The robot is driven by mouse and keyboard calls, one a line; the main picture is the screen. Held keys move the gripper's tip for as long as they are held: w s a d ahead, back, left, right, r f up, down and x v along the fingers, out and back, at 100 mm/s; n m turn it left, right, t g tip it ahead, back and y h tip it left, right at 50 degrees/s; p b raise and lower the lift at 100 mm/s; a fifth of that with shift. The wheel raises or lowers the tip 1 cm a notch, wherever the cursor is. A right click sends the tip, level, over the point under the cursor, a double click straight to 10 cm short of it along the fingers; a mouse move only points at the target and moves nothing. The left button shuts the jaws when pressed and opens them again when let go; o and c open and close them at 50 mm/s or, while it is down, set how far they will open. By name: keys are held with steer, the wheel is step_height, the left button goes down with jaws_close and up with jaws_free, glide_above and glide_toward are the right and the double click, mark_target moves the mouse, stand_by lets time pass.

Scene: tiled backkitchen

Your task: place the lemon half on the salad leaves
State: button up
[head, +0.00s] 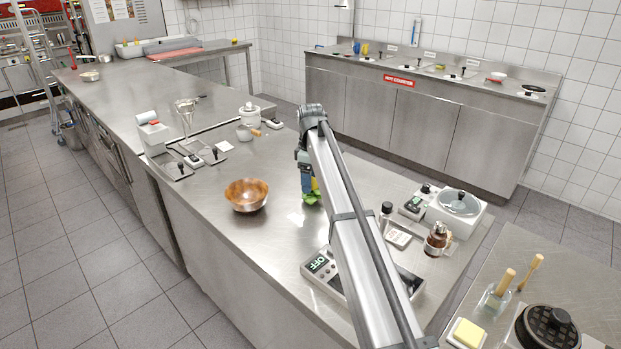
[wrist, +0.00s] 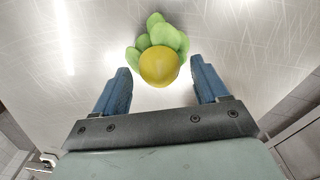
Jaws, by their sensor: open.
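The yellow lemon half (wrist: 159,66) appears to rest on the green salad leaves (wrist: 172,37) in the wrist view, covering part of them. Leaves spread out past its far side and left side. My gripper (wrist: 160,70) is open, with one blue finger on each side of the lemon half and a visible gap to each. In the head view the leaves (head: 311,197) lie on the steel counter below my gripper, and a sliver of the lemon half (head: 315,186) shows. My arm hides the rest.
A wooden bowl (head: 246,194) stands left of the leaves on the steel counter (head: 215,240). A digital scale (head: 322,266) is nearer the camera, partly behind my arm.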

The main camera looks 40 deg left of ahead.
step_height(320, 180, up, 12)
steer(key=shift+r, duration=0.15)
stand_by(0.6)
